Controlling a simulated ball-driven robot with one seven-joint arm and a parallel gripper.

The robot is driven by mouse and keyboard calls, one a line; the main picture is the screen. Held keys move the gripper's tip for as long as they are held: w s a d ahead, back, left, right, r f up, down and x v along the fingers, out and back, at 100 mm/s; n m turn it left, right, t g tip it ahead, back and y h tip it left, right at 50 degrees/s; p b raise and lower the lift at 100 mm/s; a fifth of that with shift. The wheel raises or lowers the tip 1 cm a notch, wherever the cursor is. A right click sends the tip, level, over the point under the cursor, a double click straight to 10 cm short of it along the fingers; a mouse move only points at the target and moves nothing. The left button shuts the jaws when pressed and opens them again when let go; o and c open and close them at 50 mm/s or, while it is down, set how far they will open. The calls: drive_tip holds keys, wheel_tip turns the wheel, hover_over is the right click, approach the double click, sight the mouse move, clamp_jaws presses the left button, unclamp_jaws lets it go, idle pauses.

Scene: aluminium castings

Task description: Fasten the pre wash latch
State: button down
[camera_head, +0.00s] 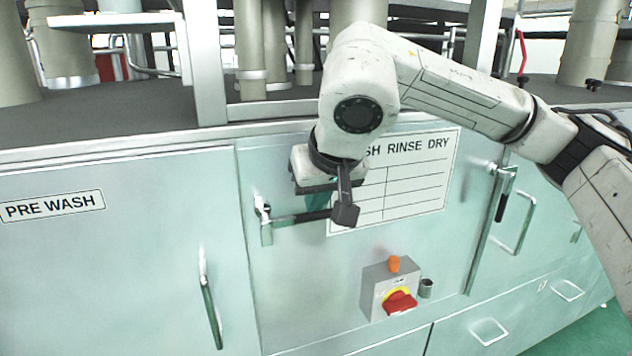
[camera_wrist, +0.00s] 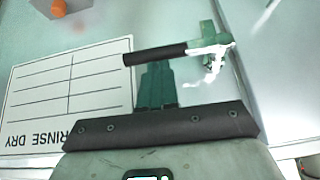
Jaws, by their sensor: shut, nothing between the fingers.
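The pre wash latch (camera_head: 266,225) is on the panel right of the PRE WASH door (camera_head: 120,260). Its lever lies about horizontal, with a black grip (camera_head: 312,216) pointing right. The wrist view, turned upside down, shows the black grip (camera_wrist: 155,54) and the metal latch end (camera_wrist: 212,50). My gripper (camera_head: 317,205) is close above the grip in the head view. In the wrist view its teal fingers (camera_wrist: 156,68) are shut and empty, with tips right at the grip. I cannot tell whether they touch it.
A switch box (camera_head: 378,290) with a red knob and orange button sticks out below. A WASH RINSE DRY chart (camera_head: 415,190) is behind my arm. Another latch (camera_head: 502,190) with its lever down is at the right. A door handle (camera_head: 210,300) stands out at lower left.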

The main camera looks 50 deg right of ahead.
sight(322, 218)
drive_tip(key=shift+s+d+f+y+b, duration=0.1)
drive_tip(key=shift+f+y+b, duration=0.25)
drive_tip(key=shift+b, duration=0.6)
drive_tip(key=f+b, duration=0.1)
drive_tip(key=b, duration=0.1)
drive_tip(key=f+m+t+y+b, duration=0.1)
drive_tip(key=b, duration=0.2)
drive_tip(key=f+t+y+b, duration=0.1)
drive_tip(key=b, duration=0.1)
drive_tip(key=shift+s+d+f, duration=0.15)
drive_tip(key=shift+s+d, duration=0.05)
drive_tip(key=shift+d, duration=0.15)
drive_tip(key=w+a+f+m+t+y+b, duration=0.2)
drive_tip(key=t+b, duration=0.7)
drive_tip(key=b, duration=1.9)
drive_tip(key=shift+w+a+f+m+y+b, duration=0.35)
drive_tip(key=shift+a+f+m+y, duration=0.6)
drive_tip(key=shift+f+m+y, duration=1.5)
drive_tip(key=shift+f+n+y, duration=0.4)
drive_tip(key=shift+n, duration=0.05)
